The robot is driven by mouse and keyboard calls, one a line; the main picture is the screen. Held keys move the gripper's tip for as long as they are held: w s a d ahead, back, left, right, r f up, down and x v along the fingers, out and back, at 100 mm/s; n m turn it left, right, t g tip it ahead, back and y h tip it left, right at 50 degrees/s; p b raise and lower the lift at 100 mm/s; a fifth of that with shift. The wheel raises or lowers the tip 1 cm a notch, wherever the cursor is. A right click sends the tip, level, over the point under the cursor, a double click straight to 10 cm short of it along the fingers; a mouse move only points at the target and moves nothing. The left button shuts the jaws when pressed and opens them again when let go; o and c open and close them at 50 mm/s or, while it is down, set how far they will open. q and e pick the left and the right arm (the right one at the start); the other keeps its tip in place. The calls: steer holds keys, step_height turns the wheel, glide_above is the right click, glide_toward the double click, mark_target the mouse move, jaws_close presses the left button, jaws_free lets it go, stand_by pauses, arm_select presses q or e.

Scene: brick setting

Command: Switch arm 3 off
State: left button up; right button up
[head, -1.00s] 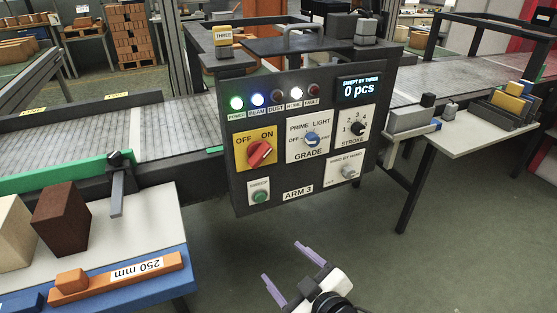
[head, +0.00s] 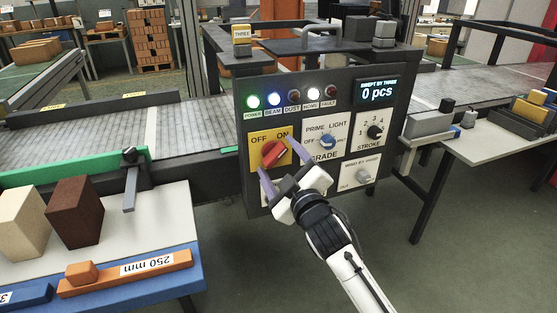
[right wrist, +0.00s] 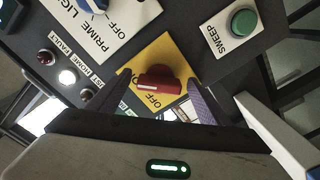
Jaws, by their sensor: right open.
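The arm 3 panel (head: 240,113) carries a red rotary knob (head: 273,153) on a yellow plate (head: 257,137) marked OFF and ON. In the head view the knob slants up to the right, toward ON. My right gripper (head: 277,157) is open at the plate, with one finger on each side of the knob. The right wrist view also shows the red knob (right wrist: 158,82) between the open fingers (right wrist: 160,97); I cannot tell whether they touch it. The green SWEEP button (right wrist: 243,23) shows in the right wrist view. My left gripper is not in view.
The GRADE knob (head: 327,141) and STROKE knob (head: 375,132) sit close to the right. Green, blue and white lamps are lit above; the display (head: 377,91) reads 0 pcs. A side table with blocks (head: 75,212) stands left.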

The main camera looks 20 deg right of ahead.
steer(key=shift+w, duration=0.25)
steer(key=c, duration=1)
steer(key=shift+c, duration=0.2)
